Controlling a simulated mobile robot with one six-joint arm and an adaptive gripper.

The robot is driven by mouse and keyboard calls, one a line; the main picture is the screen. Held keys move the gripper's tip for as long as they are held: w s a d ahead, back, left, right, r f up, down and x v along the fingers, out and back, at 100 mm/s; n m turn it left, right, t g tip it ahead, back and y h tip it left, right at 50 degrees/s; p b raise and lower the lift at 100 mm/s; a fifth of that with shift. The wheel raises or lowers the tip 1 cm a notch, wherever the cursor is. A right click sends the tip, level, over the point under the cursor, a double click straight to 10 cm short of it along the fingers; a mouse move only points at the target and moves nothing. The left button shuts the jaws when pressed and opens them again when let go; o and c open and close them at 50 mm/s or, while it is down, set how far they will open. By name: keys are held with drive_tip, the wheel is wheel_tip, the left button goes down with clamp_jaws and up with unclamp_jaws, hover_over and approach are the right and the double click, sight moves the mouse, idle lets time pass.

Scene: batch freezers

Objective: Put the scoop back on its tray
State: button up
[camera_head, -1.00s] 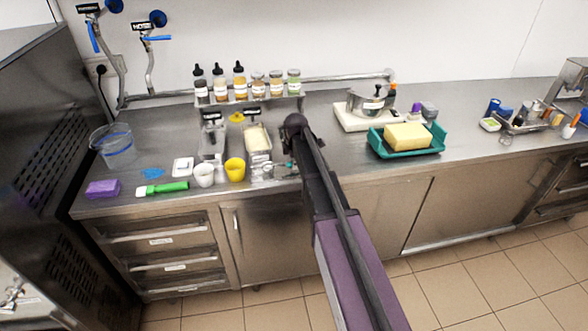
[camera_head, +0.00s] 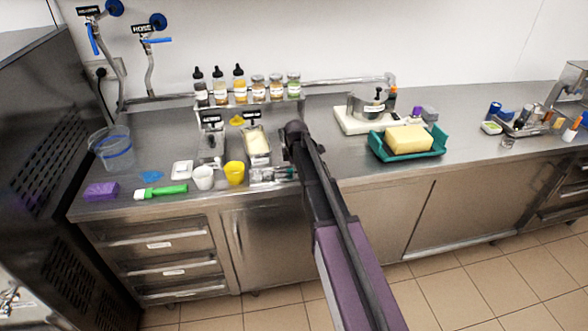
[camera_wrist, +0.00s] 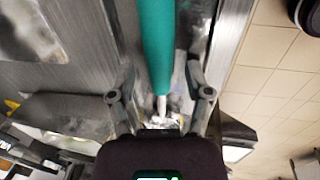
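In the wrist view a teal handle (camera_wrist: 156,45), which looks like the scoop's, runs lengthwise between the two fingers of my gripper (camera_wrist: 160,95). Its narrow light end points at the palm. The fingers stand on either side of it; whether they press on it is unclear. The scoop's head is out of this view. In the head view a bit of teal and metal shows at the counter's front edge, left of my arm, where the gripper is small and partly hidden. Two narrow metal trays stand behind: the left one (camera_head: 211,160) and one holding pale contents (camera_head: 257,159). I cannot tell which is the scoop's.
A white cup (camera_head: 203,178) and yellow cup (camera_head: 234,173) stand close left of the gripper. A green-handled spatula (camera_head: 162,191) and purple sponge (camera_head: 101,191) lie farther left. A shelf of bottles (camera_head: 240,90) is behind. A teal tray with a yellow block (camera_head: 408,140) stands right.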

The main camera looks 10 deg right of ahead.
drive_tip(key=shift+r, duration=0.2)
wheel_tip(320, 180, up, 12)
drive_tip(key=s+p, duration=0.2)
drive_tip(key=p, duration=1)
drive_tip(key=shift+s+f, duration=0.15)
idle(0.8)
drive_tip(key=s+m+g, duration=0.2)
drive_tip(key=s+m, duration=1.6)
drive_tip(key=s, duration=0.8)
drive_tip(key=shift+s+f, duration=0.2)
drive_tip(key=shift+s, duration=0.1)
